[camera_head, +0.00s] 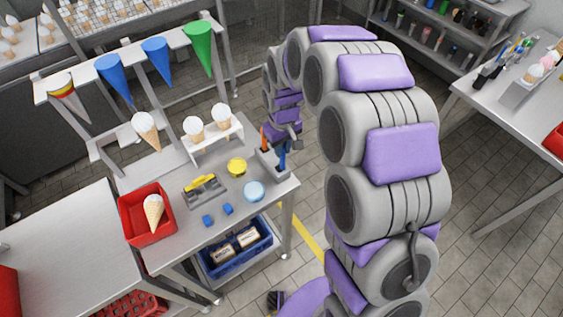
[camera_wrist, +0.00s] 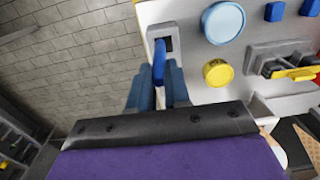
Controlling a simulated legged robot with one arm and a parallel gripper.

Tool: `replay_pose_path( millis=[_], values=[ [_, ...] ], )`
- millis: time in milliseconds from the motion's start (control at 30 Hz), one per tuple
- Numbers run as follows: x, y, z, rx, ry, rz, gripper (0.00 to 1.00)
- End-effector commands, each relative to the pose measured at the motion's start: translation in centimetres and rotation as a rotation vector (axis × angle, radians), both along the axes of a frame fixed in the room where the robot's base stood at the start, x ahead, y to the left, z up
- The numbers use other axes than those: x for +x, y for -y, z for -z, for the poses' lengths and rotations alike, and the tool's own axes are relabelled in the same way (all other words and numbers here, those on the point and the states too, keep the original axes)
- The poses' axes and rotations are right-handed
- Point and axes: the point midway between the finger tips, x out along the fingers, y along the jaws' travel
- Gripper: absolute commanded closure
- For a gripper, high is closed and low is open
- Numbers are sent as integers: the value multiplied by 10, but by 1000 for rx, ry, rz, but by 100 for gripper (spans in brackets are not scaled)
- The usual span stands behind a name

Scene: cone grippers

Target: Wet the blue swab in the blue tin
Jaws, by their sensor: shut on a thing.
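A blue swab (camera_wrist: 158,62) stands at a grey holder (camera_head: 273,165) on the right end of the metal table. My gripper (camera_wrist: 158,88) is shut on the swab's blue handle; in the head view it is small and partly hidden at the holder. The swab's far end reaches the holder's dark slot, and its tip is hidden. The light blue tin (camera_head: 255,190) sits on the table just in front of the holder, apart from the swab. It also shows in the wrist view (camera_wrist: 222,22).
A yellow tin (camera_head: 237,167) sits beside the blue tin. Two small blue blocks (camera_head: 208,221), a grey tray with a yellow piece (camera_head: 203,187), a cone rack (camera_head: 212,139) and a red bin (camera_head: 147,213) share the table. Hanging cones (camera_head: 157,60) line the shelf behind.

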Motion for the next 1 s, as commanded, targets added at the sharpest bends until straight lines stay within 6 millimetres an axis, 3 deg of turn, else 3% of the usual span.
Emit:
replay_pose_path(
  millis=[1000],
  values=[
    [0, -3, -44, -4, 1, -2, 100]
  ],
)
